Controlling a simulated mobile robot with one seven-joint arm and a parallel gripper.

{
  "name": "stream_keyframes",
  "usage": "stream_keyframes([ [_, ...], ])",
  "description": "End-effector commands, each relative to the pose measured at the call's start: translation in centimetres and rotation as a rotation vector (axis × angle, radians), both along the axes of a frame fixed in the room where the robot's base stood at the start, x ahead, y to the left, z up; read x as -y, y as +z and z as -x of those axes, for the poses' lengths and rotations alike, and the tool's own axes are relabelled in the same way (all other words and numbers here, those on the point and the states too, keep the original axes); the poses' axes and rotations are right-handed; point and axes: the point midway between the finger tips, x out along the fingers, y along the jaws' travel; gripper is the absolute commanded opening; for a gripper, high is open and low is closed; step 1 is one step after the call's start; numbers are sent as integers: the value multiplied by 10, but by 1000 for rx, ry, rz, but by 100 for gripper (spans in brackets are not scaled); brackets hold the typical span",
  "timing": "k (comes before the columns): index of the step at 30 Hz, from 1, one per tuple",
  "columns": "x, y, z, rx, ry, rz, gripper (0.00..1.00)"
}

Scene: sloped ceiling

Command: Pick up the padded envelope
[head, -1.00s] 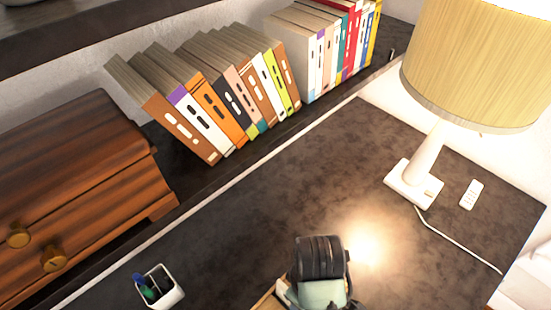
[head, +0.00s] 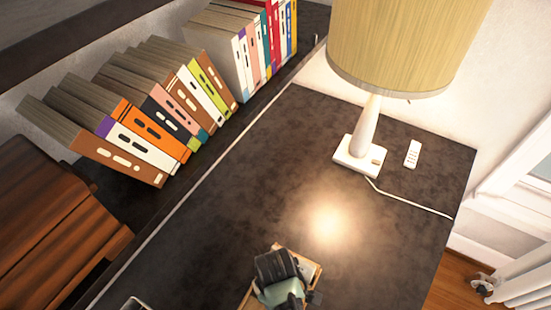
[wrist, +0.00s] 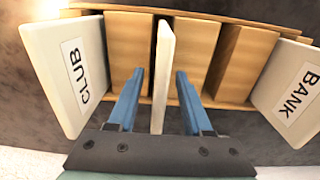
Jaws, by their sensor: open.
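In the wrist view, a pale, thin, flat piece (wrist: 164,52) stands edge-on in a wooden slotted rack (wrist: 237,64). It may be the padded envelope, but no label or padding shows on its edge. My gripper (wrist: 160,73) is open, with one blue finger on each side of this piece and visible gaps between. A white piece marked CLUB (wrist: 66,75) stands tilted at the left and one marked BANK (wrist: 288,92) at the right. In the head view, my wrist hides the fingers and most of the rack (head: 313,268).
A lamp (head: 368,140) stands on the dark desk (head: 235,215) behind the rack, with a white remote (head: 412,154) and a cord beside it. Leaning books (head: 150,115) and a wooden drawer box (head: 50,230) are at the left. The desk between is clear.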

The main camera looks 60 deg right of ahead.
Motion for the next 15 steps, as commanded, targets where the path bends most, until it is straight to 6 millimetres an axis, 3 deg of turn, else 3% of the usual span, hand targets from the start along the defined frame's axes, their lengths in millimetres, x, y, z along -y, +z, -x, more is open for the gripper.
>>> stream_keyframes([
  [6,0,-22,1,-1,1,0,50],
  [15,1,-25,0,1,1,1,48],
])
